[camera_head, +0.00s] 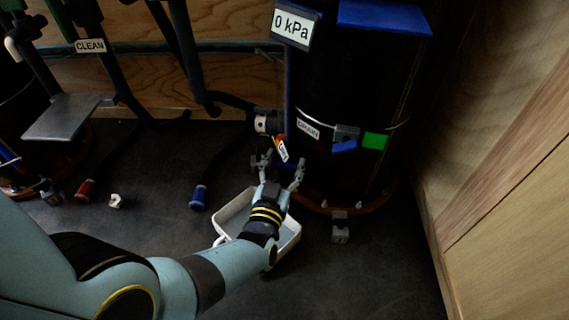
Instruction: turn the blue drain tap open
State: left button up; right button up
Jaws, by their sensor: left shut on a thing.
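A black drum (345,85) with a blue top stands at right of centre. It bears a white DRAIN label (307,127). My left gripper (282,166) is low at the drum's left side, its fingers closed about a small dark blue bar, which looks like the blue drain tap (287,163). The fingers hide part of it, so its exact angle is hard to tell. A small orange part with a white tag (282,150) is just above the fingers. My right gripper is out of view.
A white tray (231,212) lies on the dark floor under my left wrist. A blue spool-like part (198,197), a red one (85,190) and a white fitting (116,201) lie to the left. A green patch (375,141) is on the drum. A wooden wall (500,170) closes the right side.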

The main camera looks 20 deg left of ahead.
pick_arm(q)
jog(key=shift+s, duration=0.1)
jog(key=o, duration=1.2)
jog(key=shift+a+h, duration=0.1)
jog(key=shift+h, duration=0.2)
